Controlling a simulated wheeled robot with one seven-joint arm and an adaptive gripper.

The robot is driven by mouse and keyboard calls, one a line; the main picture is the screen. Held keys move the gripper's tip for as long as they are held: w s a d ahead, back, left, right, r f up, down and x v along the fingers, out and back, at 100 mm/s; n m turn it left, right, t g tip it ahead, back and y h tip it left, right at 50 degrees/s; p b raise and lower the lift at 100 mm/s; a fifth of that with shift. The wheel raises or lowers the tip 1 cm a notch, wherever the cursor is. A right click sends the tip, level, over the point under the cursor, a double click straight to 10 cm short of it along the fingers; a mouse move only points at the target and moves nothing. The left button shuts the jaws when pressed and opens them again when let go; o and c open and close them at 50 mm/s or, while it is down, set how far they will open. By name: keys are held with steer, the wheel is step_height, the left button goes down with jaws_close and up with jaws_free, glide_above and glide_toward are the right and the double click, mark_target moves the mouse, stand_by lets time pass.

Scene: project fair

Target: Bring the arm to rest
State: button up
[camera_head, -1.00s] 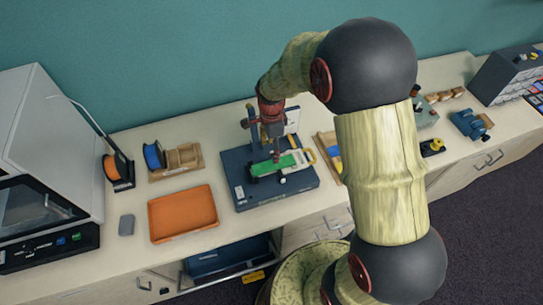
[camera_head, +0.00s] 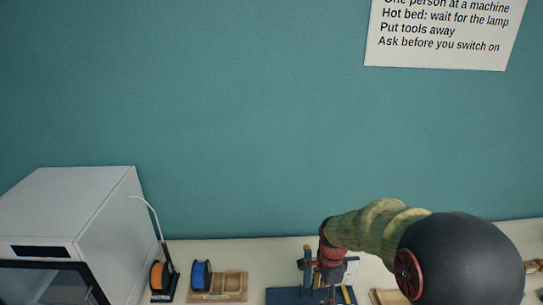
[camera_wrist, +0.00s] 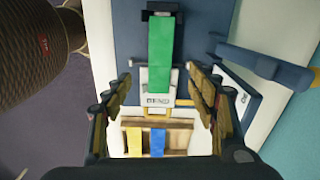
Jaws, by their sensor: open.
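My arm reaches over the bench, and my gripper (camera_wrist: 160,90) points down at the dark blue fixture (camera_head: 285,296). In the wrist view its two fingers stand wide apart with nothing held between them. A green strip (camera_wrist: 160,55) lies on the fixture (camera_wrist: 115,15), just beyond the fingertips. A white labelled part (camera_wrist: 158,100) shows between the fingers. In the head view the lower end of my gripper is cut off by the bottom edge.
A wooden tray (camera_wrist: 180,141) with yellow and blue pieces lies close to the fingers. A blue lever-like bar (camera_wrist: 250,60) is on the right. A grey machine (camera_head: 75,215) and spools (camera_head: 200,275) stand at left. A sign (camera_head: 445,40) hangs on the wall.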

steer(key=s+r+n+t+b, duration=0.2)
steer(key=s+r+n+b, duration=0.3)
steer(key=s, duration=0.6)
steer(key=s+r+n+t+b, duration=0.3)
steer(key=s+r+n+b, duration=0.2)
steer(key=s+n+b, duration=0.4)
steer(key=s+n, duration=0.2)
steer(key=n, duration=0.1)
steer(key=shift+s+t, duration=0.25)
steer(key=shift+t, duration=0.05)
steer(key=shift+c, duration=0.4)
